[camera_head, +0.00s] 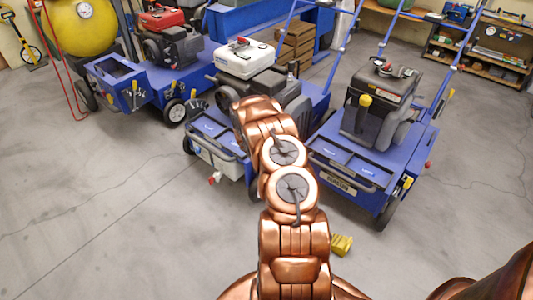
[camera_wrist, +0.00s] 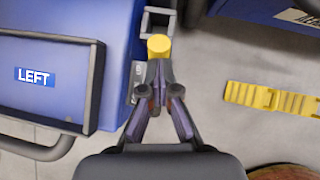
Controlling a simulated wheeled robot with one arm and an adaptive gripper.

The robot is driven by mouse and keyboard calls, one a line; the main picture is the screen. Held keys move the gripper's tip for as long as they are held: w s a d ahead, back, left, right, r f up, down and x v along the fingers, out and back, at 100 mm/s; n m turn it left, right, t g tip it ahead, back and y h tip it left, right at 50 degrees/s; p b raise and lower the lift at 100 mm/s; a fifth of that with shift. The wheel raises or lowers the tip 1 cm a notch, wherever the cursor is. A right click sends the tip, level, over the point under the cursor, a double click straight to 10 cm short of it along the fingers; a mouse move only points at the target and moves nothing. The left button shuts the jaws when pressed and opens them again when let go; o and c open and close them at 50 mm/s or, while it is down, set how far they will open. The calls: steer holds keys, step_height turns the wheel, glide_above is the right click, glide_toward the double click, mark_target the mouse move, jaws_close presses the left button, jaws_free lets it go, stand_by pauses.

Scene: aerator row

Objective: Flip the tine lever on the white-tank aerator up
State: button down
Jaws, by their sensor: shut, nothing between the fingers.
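The white-tank aerator stands in the middle of the row in the head view, with its white tank (camera_head: 244,58) on top. My arm hides much of its right front and my gripper in that view. In the wrist view my gripper (camera_wrist: 158,80) is shut and empty, fingers pointing up the picture. A yellow-capped lever (camera_wrist: 158,46) appears directly beyond the fingertips, beside a blue body; I cannot tell whether they touch.
A red-tank aerator (camera_head: 162,20) stands left and a black-tank aerator (camera_head: 378,90) right. A yellow ridged block (camera_wrist: 270,98) lies on the floor; it also shows in the head view (camera_head: 341,245). A tray marked LEFT (camera_wrist: 40,85) is left of my gripper.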

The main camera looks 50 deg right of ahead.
steer(key=shift+s+d+r, duration=0.15)
steer(key=shift+d, duration=0.15)
steer(key=d+r+v, duration=0.1)
steer(key=v, duration=1.2)
steer(key=shift+d, duration=0.1)
stand_by(0.4)
